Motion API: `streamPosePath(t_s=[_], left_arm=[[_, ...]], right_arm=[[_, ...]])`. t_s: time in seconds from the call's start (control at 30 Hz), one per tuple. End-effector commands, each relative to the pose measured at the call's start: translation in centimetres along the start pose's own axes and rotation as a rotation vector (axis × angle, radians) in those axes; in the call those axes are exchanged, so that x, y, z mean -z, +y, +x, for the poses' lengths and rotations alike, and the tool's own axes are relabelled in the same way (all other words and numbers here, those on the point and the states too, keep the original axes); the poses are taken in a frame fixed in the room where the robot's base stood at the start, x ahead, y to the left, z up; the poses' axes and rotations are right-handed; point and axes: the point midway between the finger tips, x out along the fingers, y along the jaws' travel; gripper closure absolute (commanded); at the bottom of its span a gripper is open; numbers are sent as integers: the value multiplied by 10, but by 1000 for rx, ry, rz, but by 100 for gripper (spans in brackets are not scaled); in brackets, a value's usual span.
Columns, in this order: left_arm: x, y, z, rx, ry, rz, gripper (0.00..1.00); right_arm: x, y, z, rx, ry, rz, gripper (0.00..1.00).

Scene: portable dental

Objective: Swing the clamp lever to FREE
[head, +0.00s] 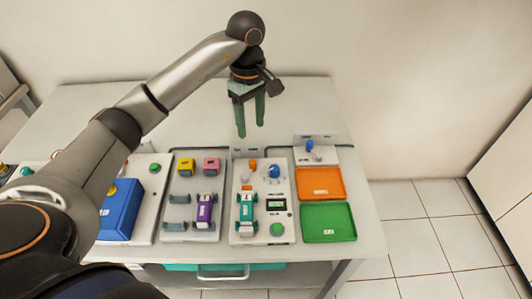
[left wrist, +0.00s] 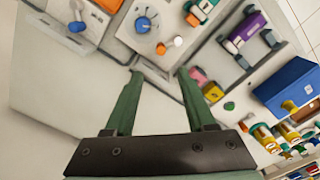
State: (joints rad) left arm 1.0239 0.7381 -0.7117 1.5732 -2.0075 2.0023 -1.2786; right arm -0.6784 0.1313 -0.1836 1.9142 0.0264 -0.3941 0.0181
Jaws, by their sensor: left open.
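My left gripper (head: 250,130) is open and empty, pointing down above the back of the table. No lever marked FREE can be read. A small blue-topped lever or knob (head: 309,146) stands on a white base at the back right; it also shows at upper left in the left wrist view (left wrist: 77,26). A white panel (head: 239,232) carries a blue dial (head: 274,170), an orange cap (head: 252,164) and a teal car-shaped piece (head: 246,212). My right gripper is not in view.
An orange tray (head: 320,183) and a green tray (head: 327,222) lie at the right. A grey tray (head: 178,225) holds purple, yellow and pink pieces. A blue box (head: 120,210) stands left of it. The back of the table (head: 190,115) is clear.

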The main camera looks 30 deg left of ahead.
Motion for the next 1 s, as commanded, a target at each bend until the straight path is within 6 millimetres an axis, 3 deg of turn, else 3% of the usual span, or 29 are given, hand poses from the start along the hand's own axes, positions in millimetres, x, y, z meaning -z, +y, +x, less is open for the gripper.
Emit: streamPosePath(t_s=[0.17,0.6,0.8,1.0], left_arm=[[1,-1,21,7,3,1,45],[-1,-1,105,4,-2,-1,45],[0,-1,121,2,-1,0,45],[0,0,123,1,1,0,45]], right_arm=[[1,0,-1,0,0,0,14],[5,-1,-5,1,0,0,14],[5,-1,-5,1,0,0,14],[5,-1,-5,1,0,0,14]])
